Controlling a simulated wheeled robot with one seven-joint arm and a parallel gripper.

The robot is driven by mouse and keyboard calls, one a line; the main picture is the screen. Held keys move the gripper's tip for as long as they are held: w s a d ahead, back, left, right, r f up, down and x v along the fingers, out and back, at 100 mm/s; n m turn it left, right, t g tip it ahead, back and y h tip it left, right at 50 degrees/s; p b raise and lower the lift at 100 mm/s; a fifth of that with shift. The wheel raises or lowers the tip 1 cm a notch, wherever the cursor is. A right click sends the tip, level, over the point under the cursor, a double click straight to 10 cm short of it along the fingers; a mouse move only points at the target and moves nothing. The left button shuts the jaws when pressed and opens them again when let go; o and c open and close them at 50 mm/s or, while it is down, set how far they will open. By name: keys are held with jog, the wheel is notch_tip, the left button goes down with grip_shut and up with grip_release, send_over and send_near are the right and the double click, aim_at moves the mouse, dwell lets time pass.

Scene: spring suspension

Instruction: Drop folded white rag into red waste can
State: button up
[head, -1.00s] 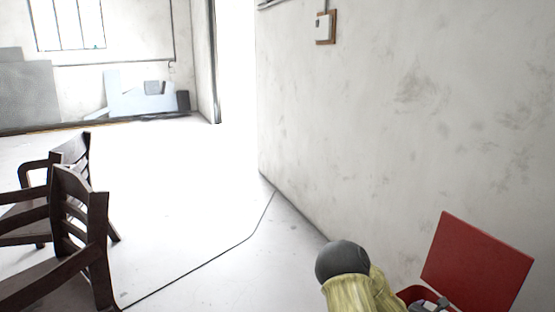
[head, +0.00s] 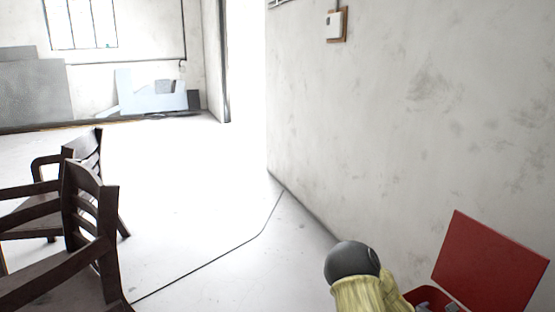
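The red waste can (head: 432,294) is at the bottom right, close to the wall. Its red lid (head: 490,262) stands raised, and the lower part of the can is cut off by the picture edge. My arm, with a dark round joint and a yellowish cover, reaches down just left of the can. A small grey piece, probably part of my gripper (head: 424,307), shows at the can's opening at the bottom edge. Its fingers cannot be made out. I cannot see the folded white rag.
Dark wooden chairs (head: 88,232) stand at the left. A stained white wall (head: 400,130) runs along the right behind the can. Grey and pale panels (head: 150,92) lean at the far wall. The floor (head: 190,220) between chairs and wall is clear.

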jog(key=p+v, duration=0.5)
jog(key=v, duration=1.2)
